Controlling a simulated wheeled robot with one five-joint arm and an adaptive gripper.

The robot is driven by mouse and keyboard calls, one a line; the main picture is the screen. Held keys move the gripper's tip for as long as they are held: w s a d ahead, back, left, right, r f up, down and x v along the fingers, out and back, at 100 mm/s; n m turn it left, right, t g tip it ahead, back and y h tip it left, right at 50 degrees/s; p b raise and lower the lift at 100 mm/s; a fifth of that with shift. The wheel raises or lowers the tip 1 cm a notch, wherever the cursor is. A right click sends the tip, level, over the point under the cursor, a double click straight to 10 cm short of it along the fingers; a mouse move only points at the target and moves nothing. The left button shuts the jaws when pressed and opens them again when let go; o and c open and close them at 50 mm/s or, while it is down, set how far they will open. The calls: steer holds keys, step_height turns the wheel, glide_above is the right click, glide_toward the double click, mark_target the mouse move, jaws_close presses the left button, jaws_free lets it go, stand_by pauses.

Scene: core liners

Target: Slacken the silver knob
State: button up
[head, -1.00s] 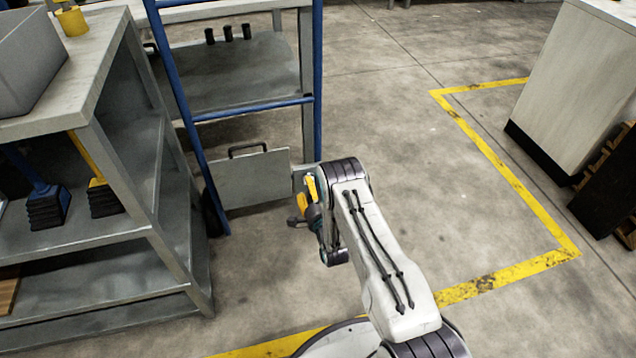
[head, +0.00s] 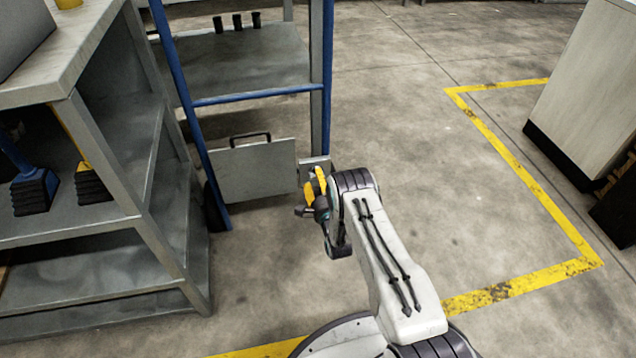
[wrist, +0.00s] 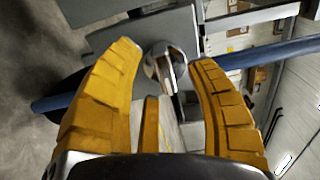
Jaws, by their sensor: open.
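The silver knob (wrist: 160,58) shows in the wrist view as a round, shiny metal piece between and beyond my fingertips, in front of a grey metal plate. My gripper (wrist: 166,56) is open, with one yellow finger on each side of the knob in the picture. I cannot tell whether the fingers touch it. In the head view my gripper (head: 316,186) is at the right end of the grey panel, by a small metal bracket (head: 314,166). The knob cannot be made out there.
A blue-framed rack (head: 328,70) stands behind the gripper, with a grey handled panel (head: 255,172) low on it. A grey shelf unit (head: 160,190) stands close on the left. Open floor with yellow lines (head: 520,175) lies right, before a pale cabinet (head: 590,95).

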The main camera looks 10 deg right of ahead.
steer(key=shift+w, duration=0.3)
steer(key=shift+c, duration=0.4)
jaws_close()
